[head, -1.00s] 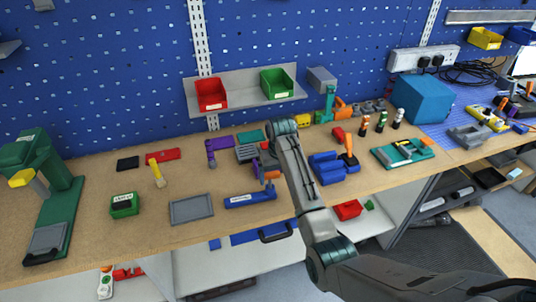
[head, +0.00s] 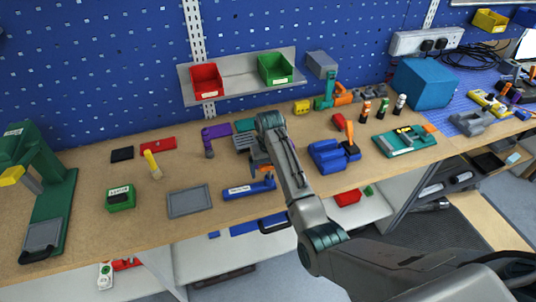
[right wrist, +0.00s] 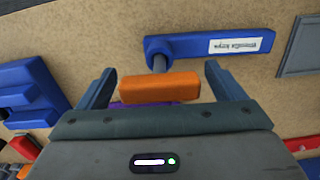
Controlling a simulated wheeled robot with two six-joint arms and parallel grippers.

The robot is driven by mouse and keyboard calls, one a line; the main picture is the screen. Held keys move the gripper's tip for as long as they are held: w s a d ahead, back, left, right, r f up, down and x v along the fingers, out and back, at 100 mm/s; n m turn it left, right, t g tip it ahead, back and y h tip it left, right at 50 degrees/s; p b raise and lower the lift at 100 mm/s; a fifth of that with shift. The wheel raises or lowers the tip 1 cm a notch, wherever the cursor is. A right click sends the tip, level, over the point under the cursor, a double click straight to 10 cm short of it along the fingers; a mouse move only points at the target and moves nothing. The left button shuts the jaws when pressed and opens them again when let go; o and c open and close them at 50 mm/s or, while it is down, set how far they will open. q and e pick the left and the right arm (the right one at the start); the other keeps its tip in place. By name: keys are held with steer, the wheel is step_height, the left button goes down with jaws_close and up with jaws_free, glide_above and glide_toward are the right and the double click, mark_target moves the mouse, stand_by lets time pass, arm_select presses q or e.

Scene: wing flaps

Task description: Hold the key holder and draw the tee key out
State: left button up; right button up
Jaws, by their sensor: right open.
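The key holder (head: 247,190) is a blue block with a white label, lying near the front edge of the wooden bench. It also shows at the top of the right wrist view (right wrist: 195,46). The tee key's orange handle (right wrist: 160,87) stands at the boss end of the holder, its dark shaft running into the boss. My right gripper (right wrist: 160,76) is open, with one finger on each side of the orange handle and gaps visible at both ends. In the head view my right gripper (head: 258,163) is partly hidden by its wrist. My left gripper is not in view.
A grey tray (head: 189,202) lies left of the holder, and a blue fixture (head: 333,155) with an orange lever stands to its right. A purple tool (head: 213,136) stands behind.

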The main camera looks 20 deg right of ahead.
steer(key=shift+s+f, duration=0.1)
steer(key=shift+f, duration=0.35)
steer(key=c, duration=1)
steer(key=o, duration=1)
